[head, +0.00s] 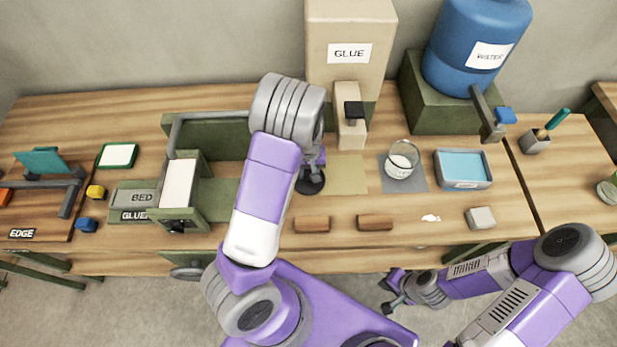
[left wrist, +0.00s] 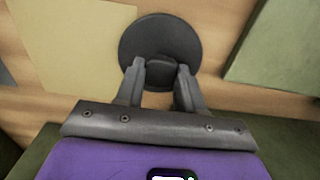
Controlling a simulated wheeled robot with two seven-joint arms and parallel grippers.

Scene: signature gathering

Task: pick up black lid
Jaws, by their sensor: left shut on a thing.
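The black lid (head: 311,183) is a round dark disc with a raised knob. It lies at the left edge of a tan mat in the head view, partly hidden by my left arm. In the left wrist view the lid (left wrist: 160,38) is seen from close above. My left gripper (left wrist: 161,70) is shut on the lid's knob, one finger on each side. In the head view my left gripper (head: 314,165) is mostly hidden behind its own wrist. My right gripper (head: 392,290) is low at the right, in front of the table edge; its fingers are small there.
The tan mat (head: 347,175) lies to the right of the lid. A glass jar (head: 402,160) and a blue tray (head: 463,168) stand further right. Two brown blocks (head: 312,225) (head: 375,222) lie near the front edge. A green press frame (head: 205,195) stands left; the glue box (head: 350,35) stands behind.

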